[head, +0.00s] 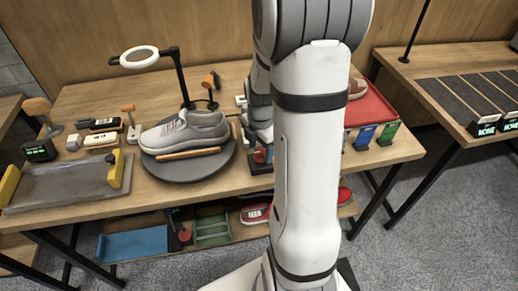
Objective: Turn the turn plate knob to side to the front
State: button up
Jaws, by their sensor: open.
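The round dark grey turn plate (190,171) lies on the wooden table. A grey sneaker (187,132) rests on it, toe to the left, with a tan strip (188,153) along its near side. I cannot clearly make out the plate's knob. My gripper (256,145) is open and points down just right of the plate, partly hidden behind my own arm.
A ring lamp (139,57) on a black stand rises behind the plate. Brushes and small tools lie left, beside a grey tray (66,185). A red tray (372,107) and coloured boxes (364,137) stand right. A lower shelf holds more items.

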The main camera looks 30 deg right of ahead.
jog(key=shift+f, duration=0.4)
jog(key=shift+c, duration=0.5)
jog(key=c, duration=0.9)
